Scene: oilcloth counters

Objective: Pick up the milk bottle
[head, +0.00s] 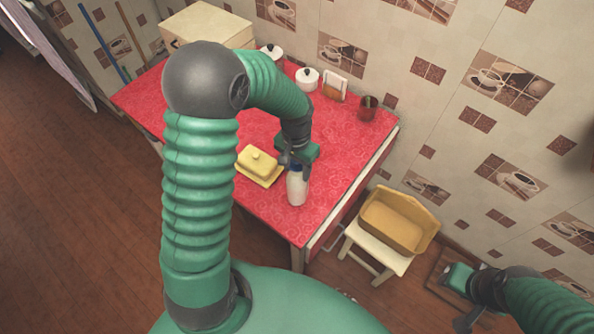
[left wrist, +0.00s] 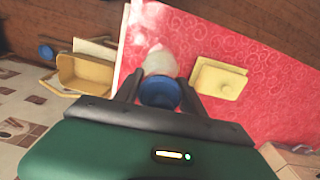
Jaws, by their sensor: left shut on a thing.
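The white milk bottle (head: 297,190) with a blue cap stands upright on the red oilcloth table (head: 330,135), near its front corner. In the left wrist view the blue cap (left wrist: 160,93) shows between the fingers, with the white body (left wrist: 159,62) beyond it. My left gripper (head: 296,168) is above the bottle and shut on its top. I cannot tell whether the bottle's base touches the cloth. My right gripper (head: 462,300) is at the lower right, away from the table, and its fingers are too unclear to read.
A yellow butter dish (head: 259,166) is close to the left of the bottle. White lidded pots (head: 307,79), a napkin holder (head: 334,84) and a dark red cup (head: 367,107) stand at the back. A stool (head: 378,248) with a tan basket (head: 395,222) is right of the table.

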